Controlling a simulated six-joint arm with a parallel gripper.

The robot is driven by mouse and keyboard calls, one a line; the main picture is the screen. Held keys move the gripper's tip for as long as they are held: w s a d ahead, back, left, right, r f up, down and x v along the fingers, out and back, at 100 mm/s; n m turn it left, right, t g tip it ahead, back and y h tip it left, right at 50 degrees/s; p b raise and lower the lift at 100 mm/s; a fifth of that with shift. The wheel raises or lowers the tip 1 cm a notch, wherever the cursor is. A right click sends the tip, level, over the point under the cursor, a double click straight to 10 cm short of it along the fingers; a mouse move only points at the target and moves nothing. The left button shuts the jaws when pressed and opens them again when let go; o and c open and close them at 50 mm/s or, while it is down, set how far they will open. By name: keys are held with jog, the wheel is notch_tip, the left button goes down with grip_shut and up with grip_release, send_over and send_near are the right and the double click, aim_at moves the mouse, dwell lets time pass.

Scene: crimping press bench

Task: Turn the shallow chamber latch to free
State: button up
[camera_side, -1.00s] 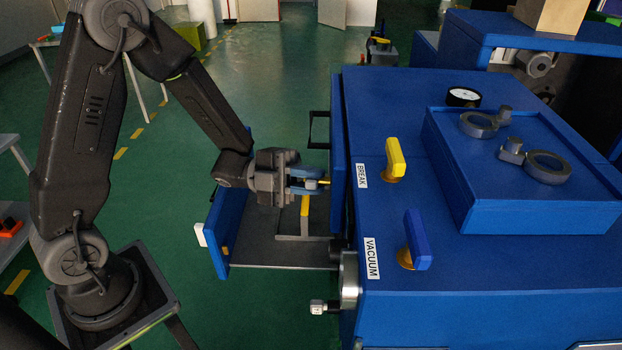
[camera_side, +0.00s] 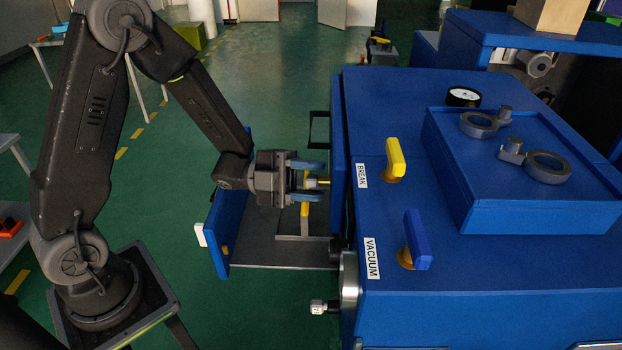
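My gripper (camera_side: 316,182) is at the left side of the blue press cabinet (camera_side: 480,270), its two blue fingers spread apart, one above the other in the picture. A small yellow piece with a pale end (camera_side: 318,183) shows between the fingers, with visible gaps to both. It may be the chamber latch, but no label there confirms this. Its mounting and exact turn are hidden by the fingers and the cabinet edge.
A blue panel (camera_side: 229,225) and grey shelf (camera_side: 275,252) extend left below my gripper. A yellow BREAK lever (camera_side: 396,158) and a blue VACUUM lever (camera_side: 417,240) stand on the cabinet top. A black handle (camera_side: 318,128) projects behind my gripper.

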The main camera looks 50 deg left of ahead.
jog(key=v, duration=0.7)
jog(key=shift+a, duration=0.25)
jog(key=shift+s, duration=0.15)
jog(key=shift+c, duration=0.2)
